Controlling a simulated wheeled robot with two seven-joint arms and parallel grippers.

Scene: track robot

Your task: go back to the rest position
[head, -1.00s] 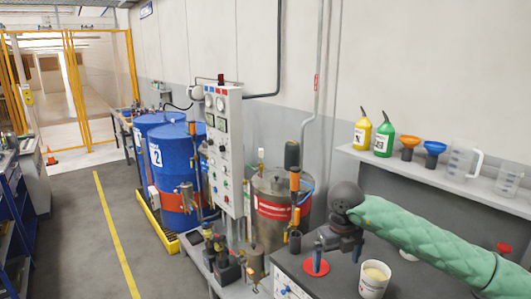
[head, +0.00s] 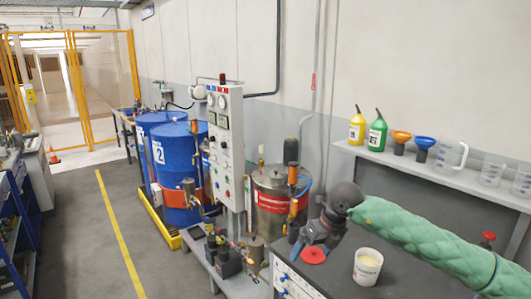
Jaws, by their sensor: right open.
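My right gripper (head: 308,247) is at the end of my green padded arm, which comes in from the right. It is open, above the dark worktop (head: 400,262) and close to a red round disc (head: 313,256). I cannot tell whether it touches the disc. Nothing shows between its fingers. A white cup (head: 367,267) with pale contents stands on the worktop just right of the gripper, apart from it. My left gripper is not in view.
A steel tank (head: 270,200) and a control panel (head: 226,140) stand left of the worktop. Blue drums (head: 178,160) stand on a yellow pallet. A wall shelf (head: 440,178) above my arm holds bottles, funnels and clear jugs. The floor (head: 80,230) at left is open.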

